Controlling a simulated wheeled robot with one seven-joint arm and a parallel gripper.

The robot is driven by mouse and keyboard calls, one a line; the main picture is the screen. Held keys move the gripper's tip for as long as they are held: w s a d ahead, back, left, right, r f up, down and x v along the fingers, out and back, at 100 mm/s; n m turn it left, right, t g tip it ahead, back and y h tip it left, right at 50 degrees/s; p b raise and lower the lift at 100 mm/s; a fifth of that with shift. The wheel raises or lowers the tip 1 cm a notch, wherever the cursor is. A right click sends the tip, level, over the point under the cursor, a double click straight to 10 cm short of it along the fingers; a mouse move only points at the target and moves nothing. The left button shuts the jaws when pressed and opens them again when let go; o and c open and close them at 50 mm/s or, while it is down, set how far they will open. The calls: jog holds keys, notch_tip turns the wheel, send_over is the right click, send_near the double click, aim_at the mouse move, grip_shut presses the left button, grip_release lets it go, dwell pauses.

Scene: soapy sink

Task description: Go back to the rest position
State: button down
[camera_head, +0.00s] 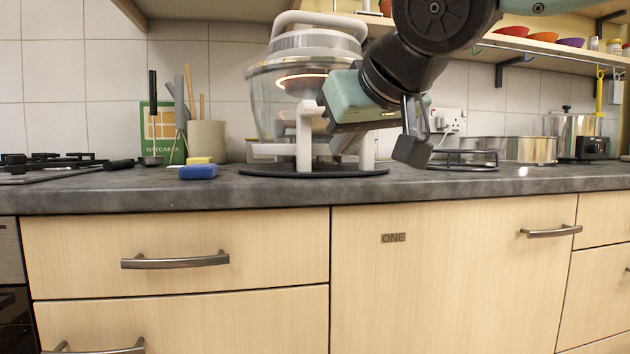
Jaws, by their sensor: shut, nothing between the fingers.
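My gripper (411,150) hangs in the upper middle of the view, above the front part of the grey worktop. Its teal and dark hand comes down from the upper right on my black wrist. The dark grey fingertips are low at the right of the hand, shut and empty, clear of the worktop. The hand covers part of the glass halogen oven (266,100), which stands behind it on a white stand with a round dark base. My arm leaves the view at the top right.
A blue and yellow sponge (199,171), a utensil pot (207,141) and a green oatcakes box (159,131) stand left of the oven. A black trivet (462,159) and steel pans (528,150) are at right. A shelf with bowls (541,36) hangs upper right.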

jog(key=s+d+f+n+g+h, duration=0.1)
jog(key=s+f+g, duration=0.25)
jog(key=f, duration=0.55)
jog(key=s+d+f+g+h, duration=0.15)
jog(key=s+f, duration=0.25)
jog(key=f, duration=0.5)
jog(key=s+d+f+g+h+p, duration=0.1)
jog(key=s+d+f+g, duration=0.25)
jog(key=s+f, duration=0.4)
jog(key=s+d+f+g, duration=0.2)
jog(key=s+d+f, duration=0.2)
jog(key=s+f, duration=0.3)
notch_tip(320, 180, up, 37)
jog(key=p, duration=3.8)
jog(key=shift+d+n+g, duration=0.15)
jog(key=shift+n+g, duration=0.2)
jog(key=shift+n, duration=0.05)
jog(key=shift+s+f, duration=0.1)
